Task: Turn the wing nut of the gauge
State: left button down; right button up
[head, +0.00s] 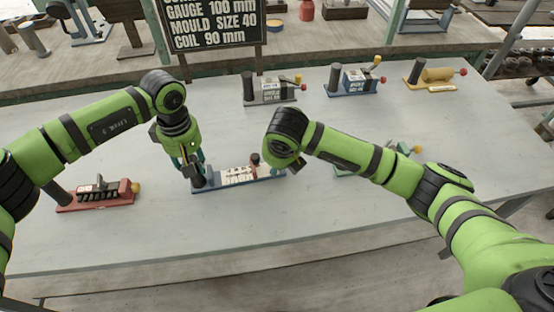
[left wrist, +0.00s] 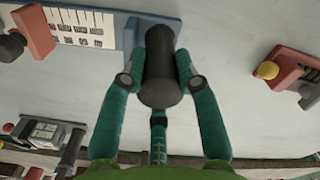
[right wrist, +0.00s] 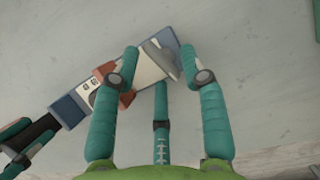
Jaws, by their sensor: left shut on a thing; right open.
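The gauge is a blue-based tool (head: 225,188) with a white marked scale, lying on the table in the middle of the head view. My left gripper (head: 196,172) is shut on the black post (left wrist: 160,75) at the gauge's left end. A red slider with a dark knob (head: 254,159) sits toward the right end. In the right wrist view a grey tapered piece (right wrist: 160,58), seemingly the wing nut, shows between the fingers of my right gripper (right wrist: 158,60). That gripper is open; whether the fingers touch the piece I cannot tell. In the head view my right arm partly hides the gauge's right end.
A red tool (head: 95,195) lies at the left, and a grey one (head: 270,92), a blue one (head: 352,82) and a yellow one (head: 435,78) stand along the back. A green tool (head: 350,168) is partly behind my right arm. A sign (head: 212,22) stands behind. The front table is clear.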

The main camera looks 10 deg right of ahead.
pick_arm(q)
jog(key=shift+a, duration=0.1)
pick_arm(e)
jog(key=v, duration=1.1)
jog(key=shift+r, duration=0.35)
jog(key=shift+s+d, duration=0.1)
pick_arm(q)
jog(key=c, duration=0.8)
grip_release()
jog(key=shift+c, duration=0.2)
